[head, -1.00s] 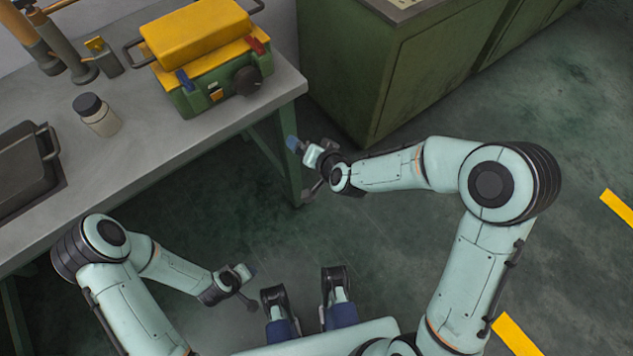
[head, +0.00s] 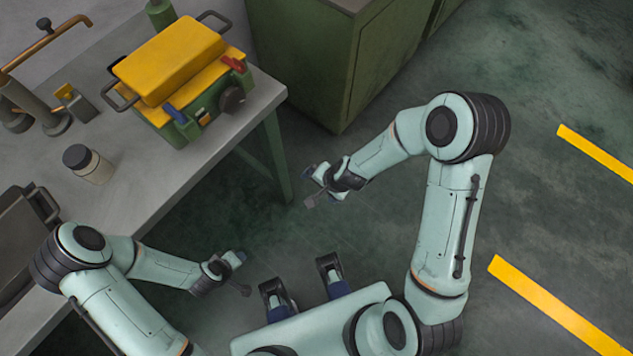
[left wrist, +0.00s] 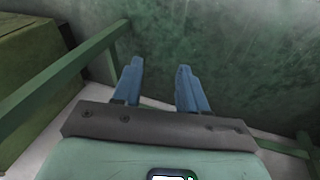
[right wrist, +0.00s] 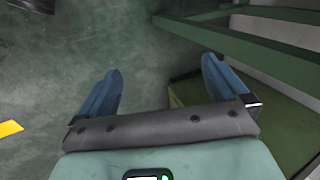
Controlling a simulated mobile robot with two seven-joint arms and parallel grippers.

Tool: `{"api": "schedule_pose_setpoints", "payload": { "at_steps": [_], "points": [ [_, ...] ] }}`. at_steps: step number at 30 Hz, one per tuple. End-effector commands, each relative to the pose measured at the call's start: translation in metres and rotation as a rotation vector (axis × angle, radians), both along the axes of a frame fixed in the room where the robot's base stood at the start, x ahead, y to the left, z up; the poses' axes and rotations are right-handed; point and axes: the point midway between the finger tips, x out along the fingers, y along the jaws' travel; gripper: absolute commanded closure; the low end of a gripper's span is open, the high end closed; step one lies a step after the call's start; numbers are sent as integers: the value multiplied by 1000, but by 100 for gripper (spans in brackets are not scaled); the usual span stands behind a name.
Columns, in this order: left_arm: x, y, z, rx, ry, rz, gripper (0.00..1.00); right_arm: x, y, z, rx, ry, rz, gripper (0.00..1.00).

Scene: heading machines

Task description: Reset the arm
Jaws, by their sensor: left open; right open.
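My right gripper (head: 312,184) is off the front of the table, over the floor near the table leg. In the right wrist view its two blue fingers (right wrist: 160,95) stand wide apart with nothing between them. My left gripper (head: 243,272) is low beside the table's front edge, over the floor. In the left wrist view its blue fingers (left wrist: 159,88) are apart and empty. Neither gripper touches anything that I can see.
The grey table (head: 180,190) holds a green machine with a yellow top (head: 175,60), a dark-lidded jar (head: 90,165) and a dark tray (head: 25,235). A green cabinet (head: 300,60) stands behind. The floor at right is clear, with yellow stripes (head: 550,305).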

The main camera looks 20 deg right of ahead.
Motion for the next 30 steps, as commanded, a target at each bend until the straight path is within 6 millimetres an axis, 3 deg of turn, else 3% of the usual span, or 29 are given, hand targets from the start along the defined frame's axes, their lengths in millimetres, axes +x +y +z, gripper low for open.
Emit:
{"api": "schedule_pose_setpoints", "payload": {
  "at_steps": [22, 26, 30],
  "points": [
    [-2, -1, 3, -3, 6, -2, 58, -8, -1, -4, 2, 27, 0, 0],
    [-20, -10, 12, -26, 69, -25, 58, -42, -4, -29, -38, 91, 116, 0],
    [-54, -25, 29, -68, 184, -64, 58, -107, -2, -59, -59, 182, 348, 0]
  ]
}}
